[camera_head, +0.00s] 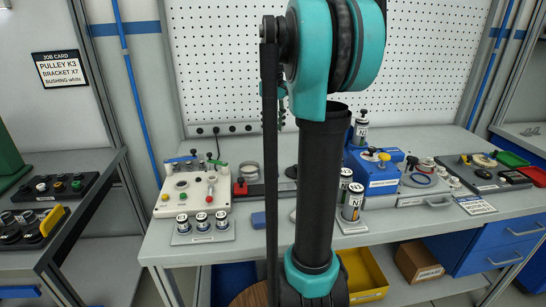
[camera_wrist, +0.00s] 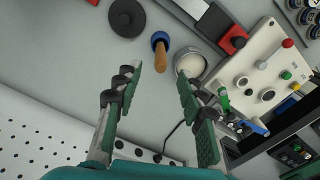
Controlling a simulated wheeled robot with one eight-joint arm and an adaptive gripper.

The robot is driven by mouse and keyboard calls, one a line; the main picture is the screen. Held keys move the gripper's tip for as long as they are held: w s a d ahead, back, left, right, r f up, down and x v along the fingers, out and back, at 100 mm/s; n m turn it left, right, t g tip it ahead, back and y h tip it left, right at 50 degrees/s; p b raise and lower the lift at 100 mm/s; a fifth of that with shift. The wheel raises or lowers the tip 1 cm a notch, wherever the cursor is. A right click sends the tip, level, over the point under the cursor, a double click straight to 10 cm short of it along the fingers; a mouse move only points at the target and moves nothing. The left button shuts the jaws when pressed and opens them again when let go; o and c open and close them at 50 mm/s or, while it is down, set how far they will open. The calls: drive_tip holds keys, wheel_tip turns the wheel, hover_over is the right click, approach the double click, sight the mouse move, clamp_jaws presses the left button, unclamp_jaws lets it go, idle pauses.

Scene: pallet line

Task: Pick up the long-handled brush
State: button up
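A brush-like piece with a wooden handle (camera_wrist: 160,58) and a blue round end (camera_wrist: 160,39) shows on the grey bench top in the wrist view. I take it for the long-handled brush; its bristles are not clear. The handle points toward my gripper (camera_wrist: 160,78), which is open and empty. The two green-padded fingers stand apart on either side of the handle's line, and I see no contact. How far the fingers are above it is hard to tell. In the head view my arm covers this part of the bench, and the brush cannot be made out.
Close to the brush are a round metal dish (camera_wrist: 190,65) and a black round knob (camera_wrist: 127,17). A white control panel (camera_head: 192,192) with buttons stands at the left. Labelled cans (camera_head: 353,201) and a blue box (camera_head: 377,172) stand right of my arm. The perforated wall (camera_head: 430,60) closes the back.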

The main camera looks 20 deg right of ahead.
sight(273, 140)
drive_tip(key=shift+f, duration=4.25)
clamp_jaws()
